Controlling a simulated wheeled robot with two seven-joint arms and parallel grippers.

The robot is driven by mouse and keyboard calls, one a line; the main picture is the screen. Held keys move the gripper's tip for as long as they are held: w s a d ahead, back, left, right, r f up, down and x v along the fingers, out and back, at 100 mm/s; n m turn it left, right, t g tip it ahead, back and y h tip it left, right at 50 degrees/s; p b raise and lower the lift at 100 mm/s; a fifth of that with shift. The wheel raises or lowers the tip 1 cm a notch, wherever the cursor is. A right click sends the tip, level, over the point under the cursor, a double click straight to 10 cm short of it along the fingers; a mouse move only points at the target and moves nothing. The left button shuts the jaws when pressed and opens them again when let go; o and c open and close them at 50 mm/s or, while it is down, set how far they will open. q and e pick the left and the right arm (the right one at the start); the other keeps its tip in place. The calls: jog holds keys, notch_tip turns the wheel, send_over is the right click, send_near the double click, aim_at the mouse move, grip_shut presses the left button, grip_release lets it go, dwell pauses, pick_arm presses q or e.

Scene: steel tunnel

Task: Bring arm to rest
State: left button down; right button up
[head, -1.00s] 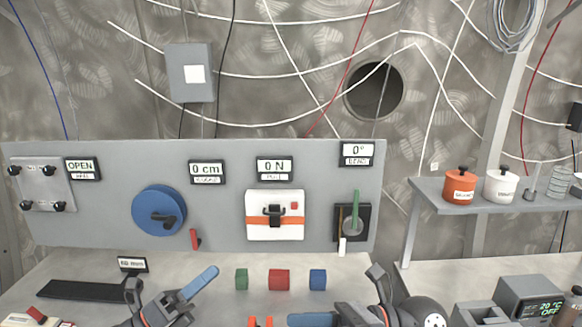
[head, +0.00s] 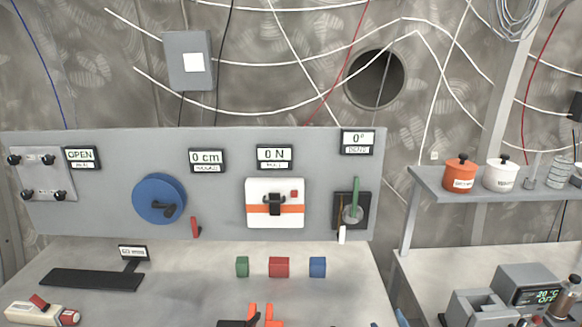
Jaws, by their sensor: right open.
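My right gripper (head: 390,321) shows only as blue finger tips at the bottom edge, right of centre. The tips are apart, with nothing seen between them. The rest of that gripper is cut off by the frame. My left gripper is out of the picture. A green block (head: 242,267), a red block (head: 279,267) and a blue block (head: 317,267) stand in a row on the table (head: 200,285), beyond the right gripper and to its left.
A grey panel (head: 110,185) with a blue wheel (head: 159,199) stands behind the blocks. A two-pronged orange thing (head: 261,314) is at the bottom centre. A black plate (head: 90,279) lies at left. A side bench at right carries a grey device (head: 527,287).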

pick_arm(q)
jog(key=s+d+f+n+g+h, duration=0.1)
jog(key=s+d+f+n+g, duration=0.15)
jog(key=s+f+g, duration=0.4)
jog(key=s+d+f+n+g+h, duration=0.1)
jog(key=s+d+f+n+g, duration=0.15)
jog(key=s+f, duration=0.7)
pick_arm(e)
jog(key=s+f+m+g, duration=0.5)
jog(key=s+f+g, duration=0.8)
jog(key=s+f, duration=0.85)
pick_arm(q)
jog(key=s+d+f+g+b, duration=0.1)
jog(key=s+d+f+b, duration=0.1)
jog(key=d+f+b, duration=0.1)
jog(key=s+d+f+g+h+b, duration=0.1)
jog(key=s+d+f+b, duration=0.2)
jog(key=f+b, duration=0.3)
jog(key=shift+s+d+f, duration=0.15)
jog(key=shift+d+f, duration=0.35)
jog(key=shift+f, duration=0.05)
pick_arm(e)
jog(key=s+a+f+g+y, duration=0.1)
jog(key=s+a+f+y, duration=0.1)
jog(key=a+f, duration=0.5)
notch_tip(320, 180, down, 6)
jog(key=shift+s+a+g, duration=0.25)
jog(key=shift+s+g, duration=0.15)
jog(key=shift+s, duration=0.05)
